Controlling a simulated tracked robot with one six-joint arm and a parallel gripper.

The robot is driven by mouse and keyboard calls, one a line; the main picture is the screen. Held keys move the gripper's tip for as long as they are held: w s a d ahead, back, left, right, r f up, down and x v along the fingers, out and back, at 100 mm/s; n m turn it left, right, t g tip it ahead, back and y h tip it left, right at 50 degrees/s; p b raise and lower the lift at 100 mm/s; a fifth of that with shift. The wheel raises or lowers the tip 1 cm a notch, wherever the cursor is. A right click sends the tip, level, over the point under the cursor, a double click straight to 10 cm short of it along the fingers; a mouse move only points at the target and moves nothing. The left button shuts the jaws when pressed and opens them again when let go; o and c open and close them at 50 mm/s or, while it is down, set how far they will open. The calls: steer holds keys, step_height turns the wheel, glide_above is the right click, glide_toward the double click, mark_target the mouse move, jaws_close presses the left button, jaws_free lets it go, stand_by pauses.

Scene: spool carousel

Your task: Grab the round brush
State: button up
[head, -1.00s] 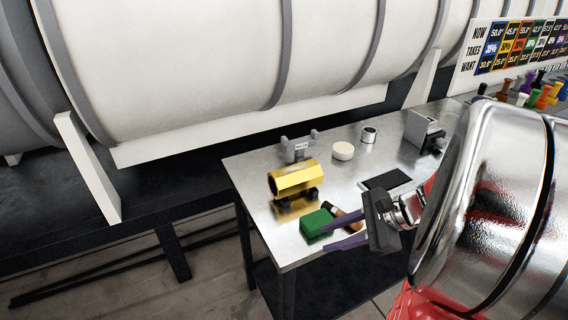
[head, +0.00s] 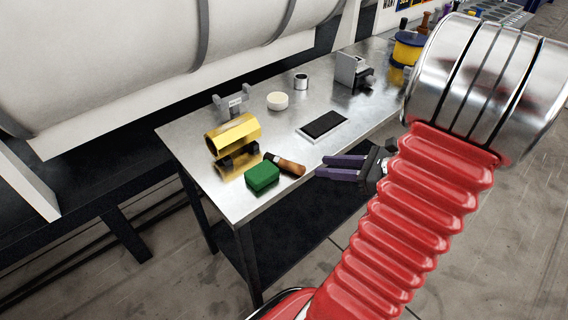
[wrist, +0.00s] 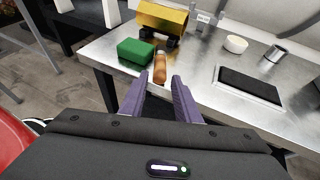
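What looks like the round brush (head: 290,167) lies on the metal table, with a brown wooden handle and a dark end. It lies beside a green block (head: 262,176), close to the table's front edge. The brush also shows in the wrist view (wrist: 160,68), beyond my fingertips and roughly in line with the gap between them. My gripper (head: 320,166) has two purple fingers, spread apart with nothing between them. It is to the right of the brush in the head view, pointing toward it and apart from it. Both fingers show in the wrist view (wrist: 162,78).
A gold hexagonal piece (head: 232,136) rests on dark supports behind the green block. A grey bracket (head: 233,105), a white disc (head: 278,100), a small metal cylinder (head: 301,81), a black pad in a pale frame (head: 323,124) and a grey device (head: 353,70) stand farther back.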

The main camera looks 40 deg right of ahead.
mark_target(291, 163)
steer(key=shift+x, duration=4.3)
steer(key=shift+x, duration=2.6)
steer(key=c, duration=0.7)
steer(key=shift+r, duration=5)
